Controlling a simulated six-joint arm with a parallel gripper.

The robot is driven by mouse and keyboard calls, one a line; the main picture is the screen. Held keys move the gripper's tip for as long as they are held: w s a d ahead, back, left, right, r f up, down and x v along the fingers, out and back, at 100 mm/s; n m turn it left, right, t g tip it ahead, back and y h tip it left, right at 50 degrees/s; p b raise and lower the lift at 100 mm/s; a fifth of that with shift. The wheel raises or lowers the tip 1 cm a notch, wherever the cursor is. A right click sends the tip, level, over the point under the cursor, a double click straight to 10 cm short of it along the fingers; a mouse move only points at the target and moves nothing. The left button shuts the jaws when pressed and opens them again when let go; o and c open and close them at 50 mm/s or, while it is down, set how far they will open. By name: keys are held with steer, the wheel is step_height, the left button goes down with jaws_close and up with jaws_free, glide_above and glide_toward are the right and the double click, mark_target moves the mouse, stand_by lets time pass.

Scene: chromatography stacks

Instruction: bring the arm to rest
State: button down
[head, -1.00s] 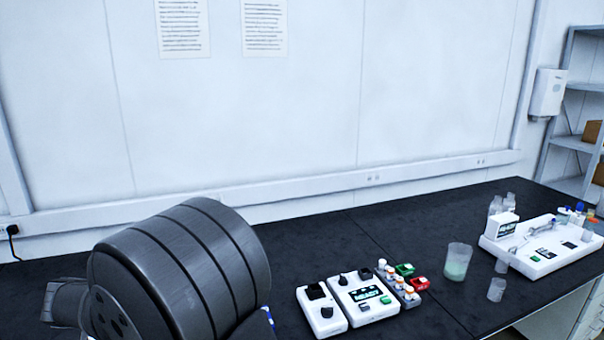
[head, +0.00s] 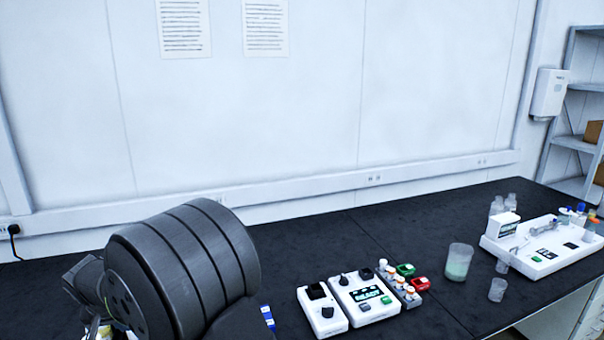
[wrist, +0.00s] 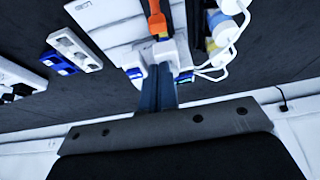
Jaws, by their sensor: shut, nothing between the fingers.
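My gripper (wrist: 158,88) shows in the wrist view as dark narrow fingers reaching up from a grey mount with dark bolts. The fingers are together and hold nothing. Their tips appear close to a white stand with an orange-topped part (wrist: 157,24); I cannot tell whether they touch it. In the head view my thick dark grey arm fills the lower left and hides the bench behind it. The gripper itself is hidden there.
A white two-part instrument (head: 362,296) stands right of my arm, with small vials (head: 400,286) beside it. A beaker (head: 458,262) and another white instrument (head: 540,247) stand farther right. White-and-blue items (wrist: 75,48) and bottles (wrist: 217,25) flank the gripper. The middle back of the bench is clear.

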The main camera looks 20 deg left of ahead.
steer(key=v, duration=0.9)
steer(key=c, duration=2.1)
jaws_free()
steer(key=o, duration=1.5)
steer(key=v, duration=0.7)
steer(key=shift+s+r, duration=0.15)
steer(key=shift+r, duration=0.15)
steer(key=shift+c, duration=0.2)
steer(key=o, duration=0.3)
steer(key=shift+f, duration=0.15)
steer(key=o, duration=0.3)
steer(key=x, duration=0.9)
steer(key=shift+f, duration=0.15)
steer(key=shift+o, duration=0.2)
steer(key=v, duration=1)
